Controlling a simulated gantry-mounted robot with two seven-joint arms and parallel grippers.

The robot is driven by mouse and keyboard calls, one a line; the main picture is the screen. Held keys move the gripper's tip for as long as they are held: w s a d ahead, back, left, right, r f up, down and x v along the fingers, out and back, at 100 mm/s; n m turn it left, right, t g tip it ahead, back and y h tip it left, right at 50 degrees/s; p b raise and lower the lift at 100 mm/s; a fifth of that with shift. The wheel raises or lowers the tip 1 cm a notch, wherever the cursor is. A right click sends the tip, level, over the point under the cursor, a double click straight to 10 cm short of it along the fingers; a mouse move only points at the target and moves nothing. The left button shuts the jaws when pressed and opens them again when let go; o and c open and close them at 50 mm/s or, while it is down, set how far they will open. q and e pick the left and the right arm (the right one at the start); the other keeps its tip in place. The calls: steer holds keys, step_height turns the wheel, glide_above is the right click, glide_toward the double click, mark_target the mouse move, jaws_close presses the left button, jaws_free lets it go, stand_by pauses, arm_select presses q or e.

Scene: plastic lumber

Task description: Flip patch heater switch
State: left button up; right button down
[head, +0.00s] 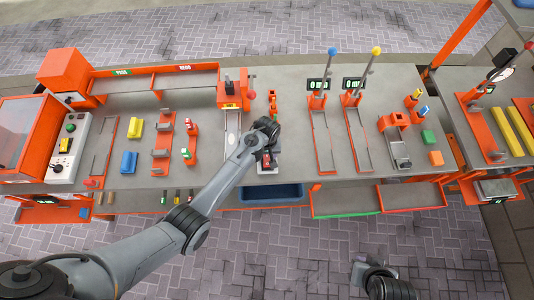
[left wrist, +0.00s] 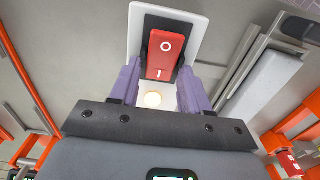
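The patch heater switch (left wrist: 165,55) is a red rocker marked O and I, in a black surround on a white plate. In the left wrist view the O end is nearer the top and the I end nearer my fingers. A small round lamp (left wrist: 153,99) glows below it. My left gripper (left wrist: 158,78) has its two purple fingers apart, one at each side of the rocker's lower end, with nothing held; I cannot tell whether they touch it. In the head view my left gripper (head: 267,157) hides most of the switch. Part of my right arm shows at the bottom right; its fingers are unclear.
The grey workbench (head: 310,175) carries orange fixtures on both sides of my left gripper. A blue bin (head: 275,194) sits at the bench's front edge. Two posts with a blue knob (head: 332,51) and a yellow knob (head: 376,51) stand to the right.

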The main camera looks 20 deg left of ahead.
arm_select(q)
steer(key=c, duration=0.7)
steer(key=t+p, duration=0.1)
steer(key=p, duration=0.1)
steer(key=t+y+p, duration=0.1)
steer(key=p, duration=0.1)
steer(key=shift+s+r, duration=0.35)
steer(key=shift+s+d+f+t+y+p, duration=0.15)
steer(key=shift+t+y+p, duration=0.1)
steer(key=shift+t, duration=0.3)
steer(key=shift+d+r+t+y+p, duration=0.1)
steer(key=shift+t+y+p, duration=0.15)
steer(key=shift+t, duration=0.3)
steer(key=shift+f, duration=0.1)
steer(key=o, duration=1)
steer(key=p+v, duration=0.1)
steer(key=v, duration=0.9)
steer(key=shift+s+r, duration=0.1)
steer(key=shift+r, duration=0.3)
